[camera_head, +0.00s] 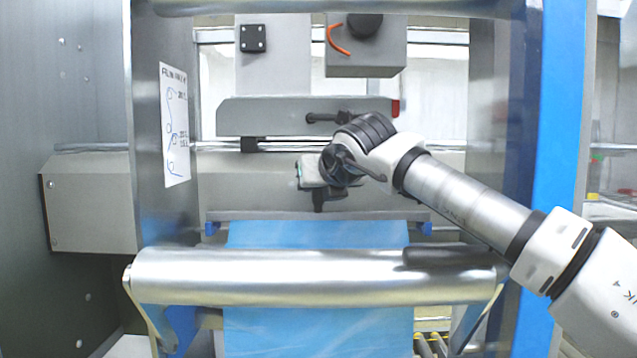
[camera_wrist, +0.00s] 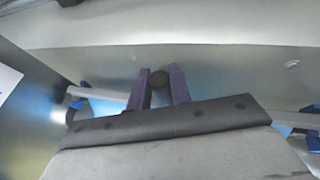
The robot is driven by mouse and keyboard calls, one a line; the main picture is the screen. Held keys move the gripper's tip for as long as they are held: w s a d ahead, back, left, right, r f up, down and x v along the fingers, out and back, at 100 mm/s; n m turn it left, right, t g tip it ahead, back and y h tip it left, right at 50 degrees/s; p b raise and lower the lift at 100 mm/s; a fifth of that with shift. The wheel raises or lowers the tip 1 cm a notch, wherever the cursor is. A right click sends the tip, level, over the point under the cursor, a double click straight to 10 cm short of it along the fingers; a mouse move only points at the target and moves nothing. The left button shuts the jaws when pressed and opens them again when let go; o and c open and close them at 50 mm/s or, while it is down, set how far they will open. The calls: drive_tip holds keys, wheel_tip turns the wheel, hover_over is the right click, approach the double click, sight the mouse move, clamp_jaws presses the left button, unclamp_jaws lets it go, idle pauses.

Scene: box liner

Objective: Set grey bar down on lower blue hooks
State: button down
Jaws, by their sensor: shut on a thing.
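The grey bar (camera_head: 270,215) lies level across the frame in the head view, with blue film (camera_head: 318,236) hanging below it. Its left part (camera_wrist: 107,93) also shows in the wrist view. My gripper (camera_head: 318,204) is over the bar's middle, pointing down. In the wrist view my gripper (camera_wrist: 159,92) has its two dark fingers on either side of a dark round knob at the bar's middle, shut on it. The lower blue hooks, left (camera_head: 210,228) and right (camera_head: 426,229), show at the bar's ends. Whether the bar touches them I cannot tell.
A large silver roller (camera_head: 310,276) spans the front, below and nearer than the bar. A grey beam (camera_head: 270,117) crosses above. A steel panel with a paper sheet (camera_head: 174,125) stands left, and a blue post (camera_head: 555,120) stands right.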

drive_tip(key=shift+f+b, duration=0.7)
drive_tip(key=shift+b, duration=0.25)
drive_tip(key=shift+s, duration=0.1)
drive_tip(key=c, duration=1.3)
unclamp_jaws()
